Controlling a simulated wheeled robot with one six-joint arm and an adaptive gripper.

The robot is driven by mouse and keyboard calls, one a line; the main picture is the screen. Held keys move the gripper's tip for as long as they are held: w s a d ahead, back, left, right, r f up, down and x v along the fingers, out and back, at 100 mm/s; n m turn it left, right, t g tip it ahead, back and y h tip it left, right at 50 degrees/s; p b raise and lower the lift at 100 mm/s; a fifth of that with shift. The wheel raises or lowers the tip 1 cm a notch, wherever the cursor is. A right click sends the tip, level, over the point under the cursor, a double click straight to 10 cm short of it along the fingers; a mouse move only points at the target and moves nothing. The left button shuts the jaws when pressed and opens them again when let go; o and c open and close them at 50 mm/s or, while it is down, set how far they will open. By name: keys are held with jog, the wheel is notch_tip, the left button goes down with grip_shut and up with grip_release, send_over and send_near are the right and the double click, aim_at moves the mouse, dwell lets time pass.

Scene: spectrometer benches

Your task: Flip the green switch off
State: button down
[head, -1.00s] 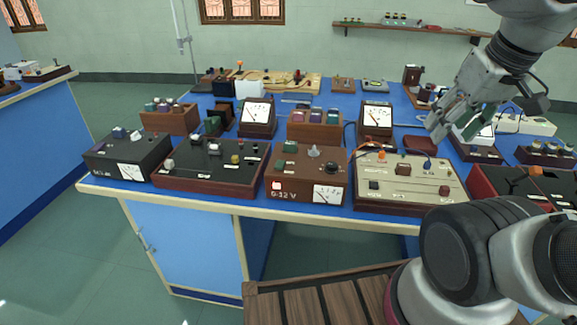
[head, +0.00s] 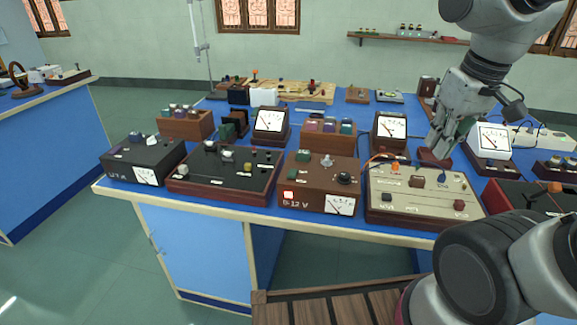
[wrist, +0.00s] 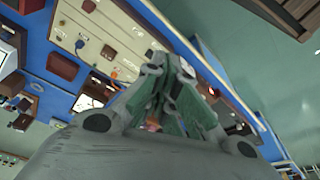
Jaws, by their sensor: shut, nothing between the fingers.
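A brown power box (head: 318,198) marked "0-12 V" stands near the bench's front edge in the head view. It carries two small green parts, one at its back left (head: 303,156) and one on its upper left (head: 298,175); I cannot tell which is the switch or its position. My gripper (head: 440,152) is shut and empty, pointing down behind the cream board, right of the brown box. The wrist view shows its closed fingers (wrist: 168,72); no green switch can be made out there.
The cream circuit board (head: 420,208) lies right of the brown box, and a black panel (head: 225,172) in a red-brown case lies left. Meters (head: 391,127) and brown blocks (head: 328,138) stand behind. A wooden slatted surface (head: 340,303) is below the bench front.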

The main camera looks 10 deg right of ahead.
jog(key=w+a+f+n+g, duration=0.2)
jog(key=w+a+n, duration=0.2)
jog(key=w+a, duration=0.6)
jog(key=n+g, duration=0.2)
jog(key=n, duration=0.4)
send_over(287, 177)
jog(key=w+d, duration=0.2)
jog(key=w, duration=0.1)
notch_tip(287, 177, down, 3)
jog(key=r+n, duration=0.1)
jog(key=a+r+n, duration=0.1)
jog(key=shift+w+a+n, duration=0.1)
jog(key=shift+w+n, duration=0.05)
jog(key=shift+n, duration=0.25)
jog(key=shift+f, duration=0.1)
jog(key=f, duration=0.4)
jog(key=s+f, duration=0.1)
jog(key=f, duration=0.8)
jog(key=shift+s+a+f, duration=0.25)
jog(key=shift+s+f, duration=0.1)
jog(key=shift+s, duration=0.05)
